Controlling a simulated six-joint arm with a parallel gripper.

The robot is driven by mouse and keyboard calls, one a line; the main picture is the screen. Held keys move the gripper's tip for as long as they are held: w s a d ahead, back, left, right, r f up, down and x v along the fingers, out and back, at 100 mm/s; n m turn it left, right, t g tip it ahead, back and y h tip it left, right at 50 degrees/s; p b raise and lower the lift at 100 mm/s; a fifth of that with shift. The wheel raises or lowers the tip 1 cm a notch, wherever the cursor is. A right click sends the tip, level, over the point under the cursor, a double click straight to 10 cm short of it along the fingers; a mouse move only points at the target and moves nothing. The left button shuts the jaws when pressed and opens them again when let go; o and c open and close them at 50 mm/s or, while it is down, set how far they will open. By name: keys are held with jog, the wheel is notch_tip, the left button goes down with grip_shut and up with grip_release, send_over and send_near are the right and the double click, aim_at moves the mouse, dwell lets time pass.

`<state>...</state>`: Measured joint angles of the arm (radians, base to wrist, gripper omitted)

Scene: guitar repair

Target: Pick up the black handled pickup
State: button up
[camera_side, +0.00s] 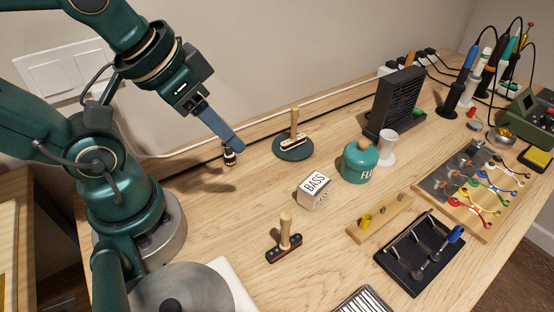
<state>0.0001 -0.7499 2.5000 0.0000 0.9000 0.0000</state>
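The black pickup (284,250) lies on the wooden table in the front middle, with an upright light-wood handle (285,226) on it. A second, cream-coloured pickup (292,142) with a wooden handle sits on a round dark green base (293,152) farther back. My gripper (238,149) is above the table at the back left, well apart from the black pickup. Its blue-grey fingers overlap in this view, so I cannot tell whether they are open or shut. A small black and metal part (229,157) shows just below the fingertips; I cannot tell whether they touch.
A white BASS box (313,187) and a teal jar (360,162) stand right of the black pickup. A wooden strip (380,219), a black tray (404,280) and a wire board (440,205) lie farther right.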

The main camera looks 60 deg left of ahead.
notch_tip(320, 180, up, 4)
jog(key=n+g+h, duration=1)
jog(key=n+h, duration=0.3)
jog(key=n, duration=0.2)
send_over(287, 236)
jog(key=w+a, duration=0.1)
jog(key=a, duration=0.1)
jog(key=shift+m, duration=0.3)
notch_tip(287, 236, down, 16)
jog(key=shift+s+a+f, duration=0.1)
jog(key=shift+s+a, duration=0.05)
jog(key=shift+x, duration=2.6)
jog(key=shift+f, duration=0.15)
grip_shut()
